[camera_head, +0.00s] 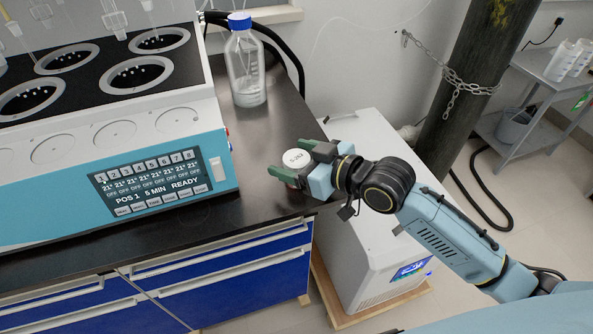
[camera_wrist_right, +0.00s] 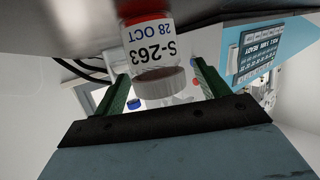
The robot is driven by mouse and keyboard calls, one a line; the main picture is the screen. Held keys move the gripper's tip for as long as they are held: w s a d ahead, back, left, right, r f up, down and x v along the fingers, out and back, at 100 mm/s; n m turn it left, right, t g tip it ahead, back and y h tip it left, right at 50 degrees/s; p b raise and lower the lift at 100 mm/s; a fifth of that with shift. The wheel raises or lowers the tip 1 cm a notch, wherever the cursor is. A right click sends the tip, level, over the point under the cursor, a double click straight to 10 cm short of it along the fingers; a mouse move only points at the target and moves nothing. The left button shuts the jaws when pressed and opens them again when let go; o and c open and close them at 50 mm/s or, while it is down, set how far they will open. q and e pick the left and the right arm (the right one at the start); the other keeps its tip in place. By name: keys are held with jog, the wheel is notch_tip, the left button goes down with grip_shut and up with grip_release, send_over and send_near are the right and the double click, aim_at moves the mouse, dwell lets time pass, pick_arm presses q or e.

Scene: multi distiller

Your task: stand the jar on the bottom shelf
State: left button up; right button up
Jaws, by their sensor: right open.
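The jar (camera_head: 296,156) has a white lid marked with writing and stands upright on the black counter near its right edge. In the right wrist view, which looks upside down, the jar (camera_wrist_right: 151,45) shows a white label reading S-263, 28 OCT, and a red part at its base. My right gripper (camera_head: 293,160) is open, its green fingers on either side of the jar; the fingers also show in the right wrist view (camera_wrist_right: 163,88). I cannot tell if they touch it. A grey cart at far right has a lower shelf (camera_head: 487,124). My left gripper is out of view.
A blue-fronted distiller (camera_head: 165,185) fills the counter's left. A blue-capped bottle (camera_head: 245,65) stands at the counter's back. A white unit (camera_head: 365,225) stands beside the counter. A dark chained column (camera_head: 465,75) rises before the cart; a bucket (camera_head: 512,127) is on its lower shelf.

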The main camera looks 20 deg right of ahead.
jog(key=shift+x, duration=0.8)
jog(key=shift+r, duration=0.1)
jog(key=c, duration=1.2)
